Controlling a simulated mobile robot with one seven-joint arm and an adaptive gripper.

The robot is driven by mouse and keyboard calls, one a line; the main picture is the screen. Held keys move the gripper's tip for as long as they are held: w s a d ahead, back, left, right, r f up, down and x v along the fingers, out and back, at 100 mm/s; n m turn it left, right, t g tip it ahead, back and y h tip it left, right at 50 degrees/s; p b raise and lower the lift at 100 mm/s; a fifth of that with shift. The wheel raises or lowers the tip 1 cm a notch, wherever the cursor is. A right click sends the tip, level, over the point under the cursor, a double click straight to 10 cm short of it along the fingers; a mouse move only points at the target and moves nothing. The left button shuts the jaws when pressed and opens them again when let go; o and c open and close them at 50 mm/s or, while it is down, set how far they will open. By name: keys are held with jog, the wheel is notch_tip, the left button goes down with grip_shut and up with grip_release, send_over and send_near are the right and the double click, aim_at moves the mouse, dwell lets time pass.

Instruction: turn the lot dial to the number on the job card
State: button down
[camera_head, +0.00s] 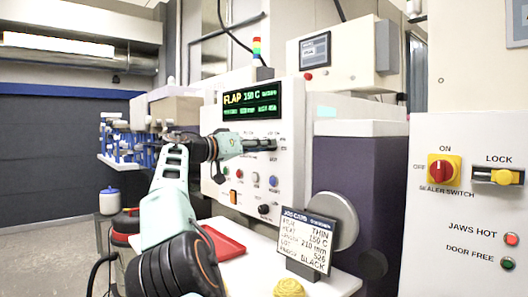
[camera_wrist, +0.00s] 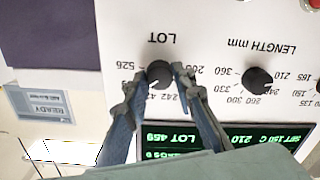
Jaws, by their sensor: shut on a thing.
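The job card (camera_head: 305,240) stands in a dark holder in front of the machine. It reads THIN, 150 C, 210 mm, LOT 526 and BLACK. The lot dial (camera_wrist: 159,73) is a black knob with a pale pointer mark, seen upside down in the wrist view under the word LOT. The number 526 is printed beside it on the picture's left. My gripper (camera_wrist: 156,79) has its fingers on either side of the dial and is shut on it. In the head view my gripper (camera_head: 238,146) reaches the panel and hides the dial.
The length dial (camera_wrist: 257,79) sits beside the lot dial. Lower on the panel are several buttons and a black knob (camera_head: 264,209). A red tray (camera_head: 222,243) and a yellow item (camera_head: 289,288) lie on the white surface. A sealer switch (camera_head: 443,170) is at right.

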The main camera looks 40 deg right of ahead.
jog(key=shift+m+b, duration=1)
jog(key=shift+m, duration=3.9)
jog(key=c, duration=1.6)
grip_release()
jog(key=s+a, duration=0.1)
jog(key=a, duration=1.1)
